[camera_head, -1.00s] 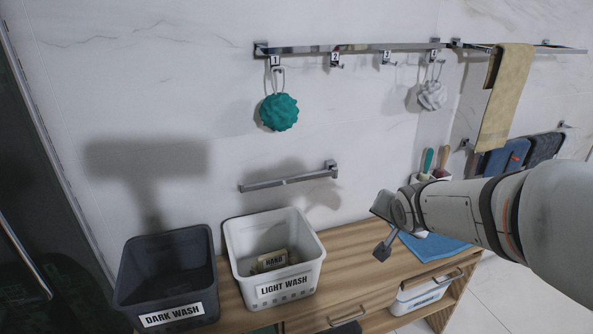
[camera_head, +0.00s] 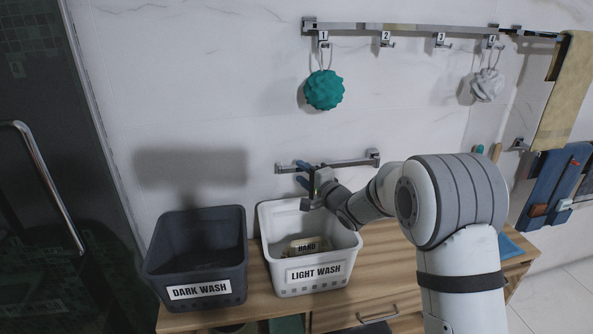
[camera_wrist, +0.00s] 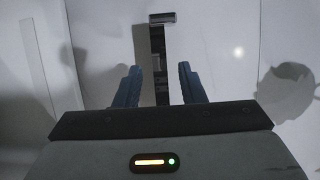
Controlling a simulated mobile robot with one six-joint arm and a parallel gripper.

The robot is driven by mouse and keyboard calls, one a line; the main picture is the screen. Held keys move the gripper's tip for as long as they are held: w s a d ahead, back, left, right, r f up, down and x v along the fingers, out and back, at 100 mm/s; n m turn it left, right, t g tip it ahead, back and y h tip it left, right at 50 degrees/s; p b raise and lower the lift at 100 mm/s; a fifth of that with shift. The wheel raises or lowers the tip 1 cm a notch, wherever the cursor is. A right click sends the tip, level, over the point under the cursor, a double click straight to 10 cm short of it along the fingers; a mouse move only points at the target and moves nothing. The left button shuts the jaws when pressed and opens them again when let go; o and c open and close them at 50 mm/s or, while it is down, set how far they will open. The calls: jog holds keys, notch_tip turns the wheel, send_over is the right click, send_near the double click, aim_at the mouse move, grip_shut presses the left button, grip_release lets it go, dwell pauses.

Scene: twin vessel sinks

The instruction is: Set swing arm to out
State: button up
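The swing arm is a chrome bar (camera_head: 345,163) on the marble wall above the bins, lying nearly flat along the wall with its mount (camera_head: 373,157) at the right end. My gripper (camera_head: 307,179) is at the bar's left part, and its blue fingers partly cover it. In the wrist view the bar (camera_wrist: 160,60) runs lengthwise between the two fingers of my gripper (camera_wrist: 159,74), with gaps on both sides. The gripper is open. Whether the bar reaches fully between the fingertips in depth is unclear.
A white light wash bin (camera_head: 345,248) with a tan item in it stands below my gripper. A dark wash bin (camera_head: 237,232) is to its left. A rail (camera_head: 400,28) above carries a teal sponge (camera_head: 324,90) and a white puff (camera_head: 487,84).

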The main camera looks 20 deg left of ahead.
aim_at(299, 170)
jog(key=shift+x, duration=1.8)
grip_shut()
